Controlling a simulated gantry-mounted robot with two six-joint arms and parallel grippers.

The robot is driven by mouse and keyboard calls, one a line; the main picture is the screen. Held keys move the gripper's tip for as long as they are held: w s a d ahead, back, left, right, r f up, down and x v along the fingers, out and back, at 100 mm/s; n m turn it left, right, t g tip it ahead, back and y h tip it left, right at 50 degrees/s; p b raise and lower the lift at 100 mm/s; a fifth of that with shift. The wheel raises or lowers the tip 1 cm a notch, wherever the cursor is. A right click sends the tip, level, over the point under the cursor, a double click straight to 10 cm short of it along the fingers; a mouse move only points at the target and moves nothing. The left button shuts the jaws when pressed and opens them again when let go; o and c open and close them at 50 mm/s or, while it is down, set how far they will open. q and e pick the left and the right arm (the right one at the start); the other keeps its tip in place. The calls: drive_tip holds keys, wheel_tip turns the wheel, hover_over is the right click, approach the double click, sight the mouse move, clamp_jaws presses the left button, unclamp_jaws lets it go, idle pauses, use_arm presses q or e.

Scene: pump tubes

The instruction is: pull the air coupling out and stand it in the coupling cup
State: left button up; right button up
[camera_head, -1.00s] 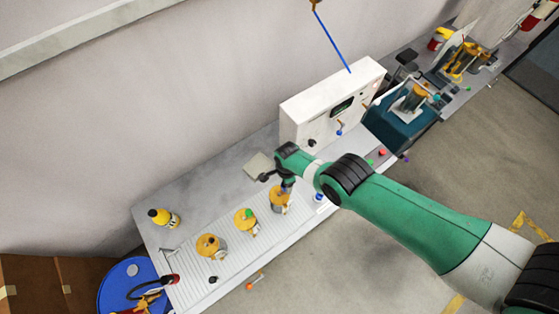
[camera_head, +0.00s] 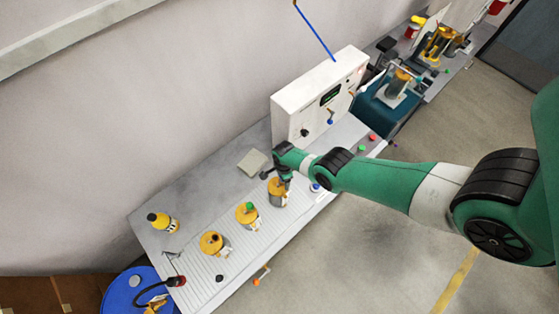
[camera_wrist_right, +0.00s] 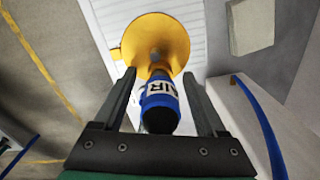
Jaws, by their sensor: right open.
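The air coupling (camera_wrist_right: 160,100), a blue sleeve with AIR lettering and a dark end, stands at the yellow round top (camera_wrist_right: 155,42) of a pump in the right wrist view. My right gripper (camera_wrist_right: 158,77) is open, with one finger on each side of the coupling and a visible gap. In the head view my right gripper (camera_head: 287,183) is over the rightmost yellow pump (camera_head: 277,195) of the row, and the coupling is too small to make out. A small blue and white item (camera_head: 316,187) stands right of that pump; I cannot tell whether it is the coupling cup. My left gripper is out of view.
Two more yellow pumps (camera_head: 213,243) (camera_head: 247,215) stand along the ribbed bench strip. A white control box (camera_head: 318,95) rises behind, and a blue hose (camera_head: 314,30) hangs above it. A yellow bottle (camera_head: 159,222) is at the bench's left end, and a flat grey pad (camera_head: 252,162) lies near the wall.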

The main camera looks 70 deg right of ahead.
clamp_jaws()
drive_tip(key=c, duration=0.6)
unclamp_jaws()
clamp_jaws()
drive_tip(key=shift+r+p, duration=0.65)
drive_tip(key=shift+r, duration=0.05)
drive_tip(key=shift+w, duration=0.1)
